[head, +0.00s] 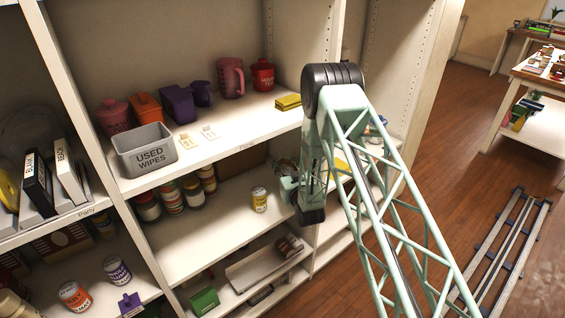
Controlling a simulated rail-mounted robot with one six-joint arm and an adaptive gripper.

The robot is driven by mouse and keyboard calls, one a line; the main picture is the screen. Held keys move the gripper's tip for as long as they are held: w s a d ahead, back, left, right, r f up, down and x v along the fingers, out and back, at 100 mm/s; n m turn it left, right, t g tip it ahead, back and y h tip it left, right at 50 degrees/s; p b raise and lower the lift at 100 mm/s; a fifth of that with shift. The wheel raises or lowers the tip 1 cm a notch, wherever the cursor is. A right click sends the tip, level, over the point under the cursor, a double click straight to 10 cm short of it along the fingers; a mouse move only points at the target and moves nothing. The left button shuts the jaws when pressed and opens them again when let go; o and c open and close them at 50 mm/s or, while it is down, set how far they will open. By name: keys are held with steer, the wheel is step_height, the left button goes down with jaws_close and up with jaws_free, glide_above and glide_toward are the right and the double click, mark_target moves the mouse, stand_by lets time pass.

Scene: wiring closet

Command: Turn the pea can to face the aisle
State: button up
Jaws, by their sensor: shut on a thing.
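My gripper (286,189) is at the right end of the middle shelf, partly hidden by my own arm. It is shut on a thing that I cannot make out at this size. A small can with a yellow and white label (259,200) stands upright on that shelf, just left of my gripper and seemingly apart from it. I cannot read its label. No can is clearly readable as peas, so I cannot tell whether the held thing is the pea can.
Stacked cans and jars (172,196) stand at the left of the middle shelf (215,233). Above are a grey "USED WIPES" bin (147,157), pitchers and canisters. A tray (262,268) lies below. The shelf front has free room. A shelf upright (330,235) stands close to my gripper.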

mark_target(288, 170)
steer(key=o, duration=1.4)
steer(key=shift+o, duration=0.2)
steer(key=shift+s, duration=0.15)
steer(key=shift+b+v, duration=0.85)
steer(key=shift+v, duration=3)
steer(key=shift+r, duration=0.1)
